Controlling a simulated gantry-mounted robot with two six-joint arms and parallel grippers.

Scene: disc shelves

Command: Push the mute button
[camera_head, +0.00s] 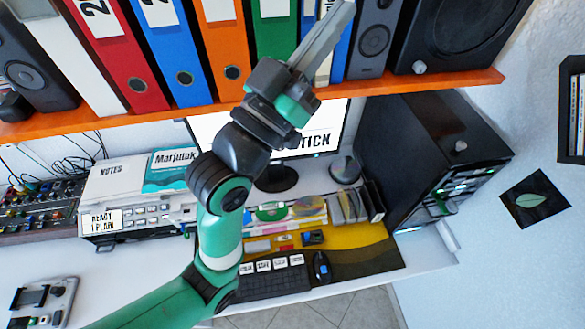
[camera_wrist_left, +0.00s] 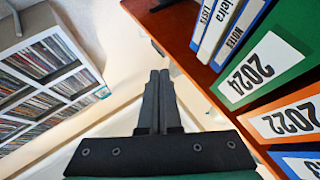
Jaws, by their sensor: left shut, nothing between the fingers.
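No button can be made out as the mute button in these views. A black keyboard (camera_head: 272,284) with white-labelled keys lies on the desk; its labels are too small to read. My left gripper (camera_head: 343,12) is raised in front of the binders on the orange shelf, far above the keyboard. Its fingers are shut with nothing between them, and point up and right. In the left wrist view the closed fingers (camera_wrist_left: 159,76) reach past the shelf edge. My right gripper is in neither view.
The orange shelf (camera_head: 150,122) holds several binders and speakers (camera_head: 373,40). Below are a monitor (camera_head: 325,112), a black tower (camera_head: 405,150), a mouse (camera_head: 321,266), a mixer (camera_head: 40,208) and a grey labelled device (camera_head: 130,217). A disc rack (camera_wrist_left: 50,65) shows in the wrist view.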

